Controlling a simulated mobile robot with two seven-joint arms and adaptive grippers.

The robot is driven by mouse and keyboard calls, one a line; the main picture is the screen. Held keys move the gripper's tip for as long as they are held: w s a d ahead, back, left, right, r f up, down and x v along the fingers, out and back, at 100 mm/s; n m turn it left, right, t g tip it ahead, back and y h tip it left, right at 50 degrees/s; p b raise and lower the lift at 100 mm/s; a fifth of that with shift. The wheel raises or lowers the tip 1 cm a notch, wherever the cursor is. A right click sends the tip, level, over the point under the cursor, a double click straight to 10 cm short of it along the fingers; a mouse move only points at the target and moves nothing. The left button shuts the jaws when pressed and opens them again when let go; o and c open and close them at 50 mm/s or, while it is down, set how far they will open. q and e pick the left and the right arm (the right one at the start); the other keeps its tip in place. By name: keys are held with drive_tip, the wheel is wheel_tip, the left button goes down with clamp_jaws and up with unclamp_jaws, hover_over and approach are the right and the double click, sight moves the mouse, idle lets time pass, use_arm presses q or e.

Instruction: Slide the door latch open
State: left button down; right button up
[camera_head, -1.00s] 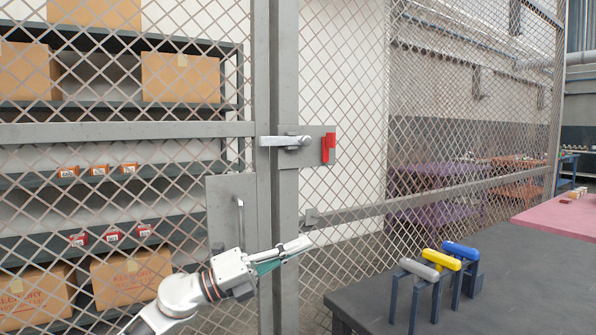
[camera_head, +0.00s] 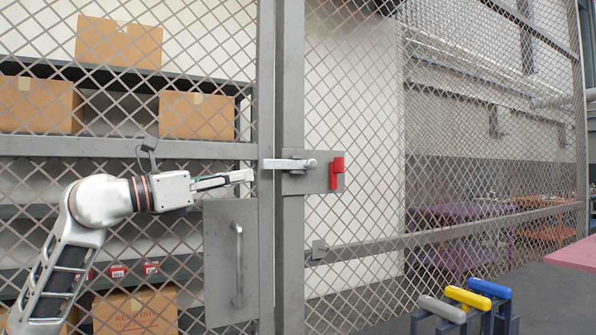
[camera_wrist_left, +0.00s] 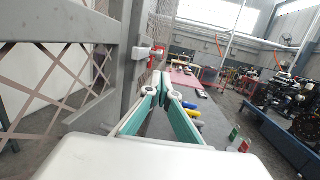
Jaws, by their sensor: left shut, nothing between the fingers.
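The door latch (camera_head: 290,164) is a silver bar with a round knob, lying level across the gap between the mesh door's edge and the post. It runs to a grey plate with a red piece (camera_head: 337,172) at its right. In the left wrist view the latch (camera_wrist_left: 143,53) juts from the frame ahead, left of the fingertips. My left gripper (camera_head: 250,175) is shut and empty, level, its tips just left of the latch's left end in the head view; I cannot tell whether they touch it. My right gripper is not in view.
A grey plate with a vertical handle (camera_head: 238,262) is on the door below my gripper. Shelves with cardboard boxes (camera_head: 118,42) stand behind the mesh. A dark table (camera_head: 556,300) with grey, yellow and blue-topped pieces is at lower right.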

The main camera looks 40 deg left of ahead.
use_arm(q)
drive_tip(key=shift+w+r, duration=0.1)
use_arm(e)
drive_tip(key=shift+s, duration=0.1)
use_arm(q)
drive_tip(key=p, duration=0.2)
approach(308, 165)
drive_tip(key=x, duration=0.5)
drive_tip(key=shift+w+r, duration=0.1)
drive_tip(key=shift+w, duration=0.7)
drive_tip(key=shift+w+d, duration=0.1)
drive_tip(key=shift+w, duration=0.05)
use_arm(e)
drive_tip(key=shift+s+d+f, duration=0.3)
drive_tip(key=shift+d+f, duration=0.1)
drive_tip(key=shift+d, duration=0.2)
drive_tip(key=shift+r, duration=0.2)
